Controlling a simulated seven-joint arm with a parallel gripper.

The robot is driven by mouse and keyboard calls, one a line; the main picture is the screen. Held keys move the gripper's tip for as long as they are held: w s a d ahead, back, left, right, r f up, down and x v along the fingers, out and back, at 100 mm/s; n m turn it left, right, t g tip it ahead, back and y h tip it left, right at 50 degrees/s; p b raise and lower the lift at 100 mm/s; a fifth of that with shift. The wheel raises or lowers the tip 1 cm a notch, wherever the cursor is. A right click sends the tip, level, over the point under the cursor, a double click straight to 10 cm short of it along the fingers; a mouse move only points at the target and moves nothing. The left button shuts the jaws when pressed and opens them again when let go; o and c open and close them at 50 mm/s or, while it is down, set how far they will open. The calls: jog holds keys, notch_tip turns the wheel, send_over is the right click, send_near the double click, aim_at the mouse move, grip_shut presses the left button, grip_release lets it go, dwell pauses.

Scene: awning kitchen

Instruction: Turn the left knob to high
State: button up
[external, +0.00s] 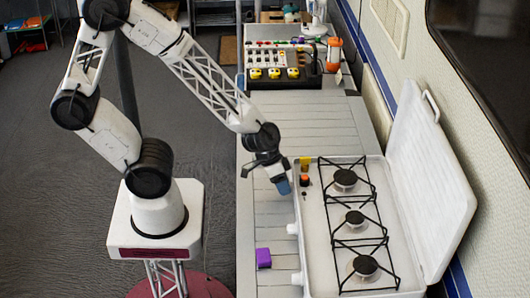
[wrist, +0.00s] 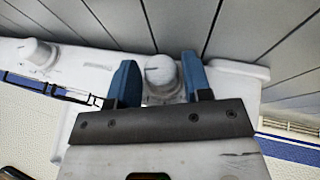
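A white camping stove (external: 310,250) with three burners and its lid up stands on the slatted counter, its knobs along the counter-side front edge. In the external view, my gripper (external: 282,187) is at the far end of that edge and hides the end knob. In the wrist view, that white round knob (wrist: 160,72) sits between the two blue fingers of my gripper (wrist: 158,75). The fingers are apart, with a narrow gap on each side of the knob; contact is not clear. A middle knob (external: 292,229) also shows in the wrist view (wrist: 37,51). A near knob (external: 297,278) is in the external view.
A purple block (external: 263,258) lies on the counter (external: 262,210) left of the stove. Small orange and yellow parts (external: 305,172) are at the stove's far corner. A control panel (external: 285,65) and an orange lantern (external: 333,55) stand farther back. The raised lid (external: 430,190) bounds the right.

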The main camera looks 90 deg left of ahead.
jog(key=shift+a+h, duration=0.2)
jog(key=shift+h, duration=1)
jog(key=shift+c, duration=0.3)
jog(key=shift+a+f+n+h, duration=0.1)
jog(key=shift+n+h, duration=0.2)
jog(key=shift+h, duration=0.35)
jog(key=shift+a+f+n+h, duration=0.1)
jog(key=shift+n+h, duration=0.2)
jog(key=shift+h, duration=0.35)
jog(key=shift+f+n+t+h, duration=0.1)
jog(key=shift+n+t+h, duration=0.2)
jog(key=shift+h, duration=0.75)
jog(key=shift+f+n+t+h, duration=0.1)
jog(key=shift+n+t+h, duration=0.15)
jog(key=shift+h, duration=0.8)
jog(key=o, duration=0.7)
jog(key=shift+a+r, duration=0.1)
jog(key=shift+v, duration=3.8)
